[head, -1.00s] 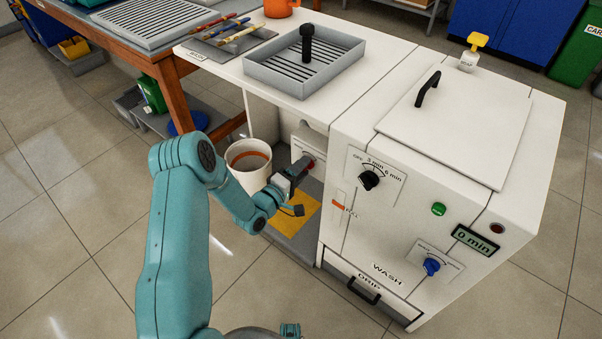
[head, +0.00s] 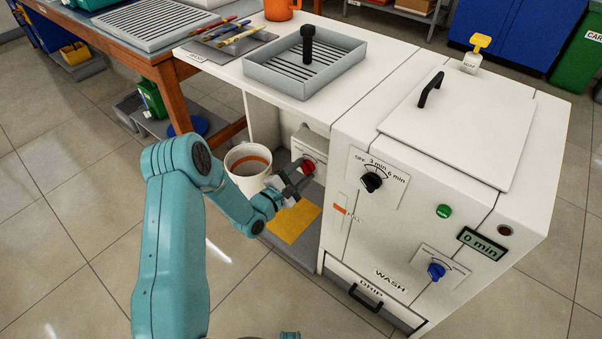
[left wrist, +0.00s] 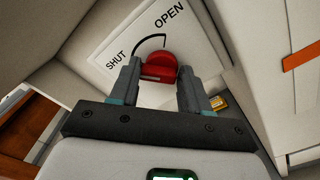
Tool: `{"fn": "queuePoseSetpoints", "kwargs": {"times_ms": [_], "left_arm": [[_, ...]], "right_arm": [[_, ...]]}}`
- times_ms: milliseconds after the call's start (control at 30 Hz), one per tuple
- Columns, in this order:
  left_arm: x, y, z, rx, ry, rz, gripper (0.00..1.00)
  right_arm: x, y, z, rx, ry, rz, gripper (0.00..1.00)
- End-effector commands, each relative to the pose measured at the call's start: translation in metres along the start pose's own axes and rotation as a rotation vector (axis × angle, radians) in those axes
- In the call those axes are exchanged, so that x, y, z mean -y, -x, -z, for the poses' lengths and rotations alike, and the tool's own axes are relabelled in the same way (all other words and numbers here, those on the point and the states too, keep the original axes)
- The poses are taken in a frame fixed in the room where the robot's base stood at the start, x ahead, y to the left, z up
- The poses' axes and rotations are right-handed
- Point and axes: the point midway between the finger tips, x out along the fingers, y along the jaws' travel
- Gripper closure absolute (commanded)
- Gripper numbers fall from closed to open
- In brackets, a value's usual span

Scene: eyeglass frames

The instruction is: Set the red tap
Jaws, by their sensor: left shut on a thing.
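The red tap (head: 308,167) is a round red knob on a white plate inside the open bay under the counter. In the left wrist view the tap (left wrist: 159,66) sits between my fingertips, under a plate (left wrist: 135,40) marked SHUT at left and OPEN at upper right, with a curved black line between. I cannot tell which mark the tap points to. My left gripper (head: 296,180) is shut on the tap; it also shows in the left wrist view (left wrist: 157,76). My right gripper is out of view.
A white bucket (head: 238,178) stands left of my gripper, close to the forearm. A yellow mat (head: 294,222) lies on the bay floor. The white washer cabinet (head: 335,245) is close on the right, with a black knob (head: 371,182) and blue knob (head: 436,271).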

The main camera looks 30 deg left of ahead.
Motion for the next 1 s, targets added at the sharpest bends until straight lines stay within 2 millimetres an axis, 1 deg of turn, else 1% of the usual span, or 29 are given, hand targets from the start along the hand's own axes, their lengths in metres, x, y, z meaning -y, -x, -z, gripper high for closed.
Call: {"fn": "queuePoseSetpoints", "kwargs": {"times_ms": [33, 300, 733, 767, 800, 833, 1000], "left_arm": [[-0.0064, -0.0018, -0.0016, 0.006, 0.011, -0.015, 0.84], [-0.0075, -0.0019, -0.0009, 0.005, 0.069, -0.017, 0.84], [-0.0086, -0.0018, -0.0001, 0.003, 0.075, -0.02, 0.84], [-0.0087, -0.0017, -0.0001, 0.003, 0.074, -0.02, 0.47], [-0.0084, -0.0017, 0.0, 0.003, 0.075, -0.019, 0.34], [-0.0079, -0.0016, 0.0001, 0.002, 0.075, -0.018, 0.32], [-0.0051, -0.001, 0.0004, 0.001, 0.077, -0.012, 0.32]], "right_arm": [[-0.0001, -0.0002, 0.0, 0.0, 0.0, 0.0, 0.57], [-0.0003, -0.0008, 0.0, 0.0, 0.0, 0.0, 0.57], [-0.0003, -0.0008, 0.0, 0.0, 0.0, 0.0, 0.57], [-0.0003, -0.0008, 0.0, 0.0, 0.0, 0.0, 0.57], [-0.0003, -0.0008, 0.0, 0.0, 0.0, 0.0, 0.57], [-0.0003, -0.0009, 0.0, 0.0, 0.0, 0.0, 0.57], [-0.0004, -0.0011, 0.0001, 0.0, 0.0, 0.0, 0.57]]}}
